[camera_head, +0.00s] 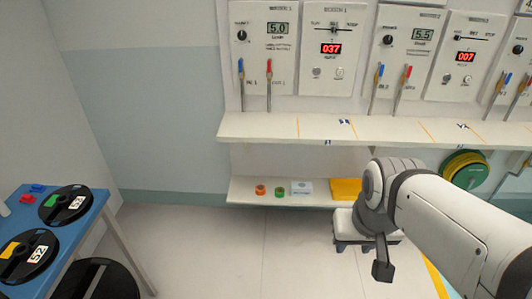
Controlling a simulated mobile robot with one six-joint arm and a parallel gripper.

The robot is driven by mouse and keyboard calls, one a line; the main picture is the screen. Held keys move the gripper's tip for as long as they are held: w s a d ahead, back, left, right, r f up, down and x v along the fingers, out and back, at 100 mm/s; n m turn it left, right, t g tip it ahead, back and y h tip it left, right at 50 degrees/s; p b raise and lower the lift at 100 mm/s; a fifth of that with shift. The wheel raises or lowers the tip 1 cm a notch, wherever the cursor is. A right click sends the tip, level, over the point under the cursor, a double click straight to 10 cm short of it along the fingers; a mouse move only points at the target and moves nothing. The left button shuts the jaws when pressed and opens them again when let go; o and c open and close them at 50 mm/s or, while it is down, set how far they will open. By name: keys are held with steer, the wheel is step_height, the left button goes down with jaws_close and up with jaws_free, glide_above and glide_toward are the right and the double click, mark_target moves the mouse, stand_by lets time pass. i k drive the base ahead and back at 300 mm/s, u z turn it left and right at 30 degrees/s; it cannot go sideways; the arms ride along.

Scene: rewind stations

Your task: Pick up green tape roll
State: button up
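The green tape roll (280,192) is small and sits on the low white shelf. An orange tape roll (260,190) lies just left of it, and a small white box or card (302,188) lies to its right. My gripper (383,270) hangs down at the lower right, well to the right of the green tape roll and apart from it. It is small and dark here, and I cannot tell whether its fingers are open or shut.
A yellow item (346,189) lies on the low shelf near my arm. An upper shelf (290,127) overhangs the tape rolls. A blue table (85,232) with black reels stands at the left. A green-and-yellow reel (468,172) hangs right. The floor between is clear.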

mark_target(280, 190)
steer(key=u, duration=0.45)
steer(key=i, duration=1.75)
steer(key=u, duration=0.1)
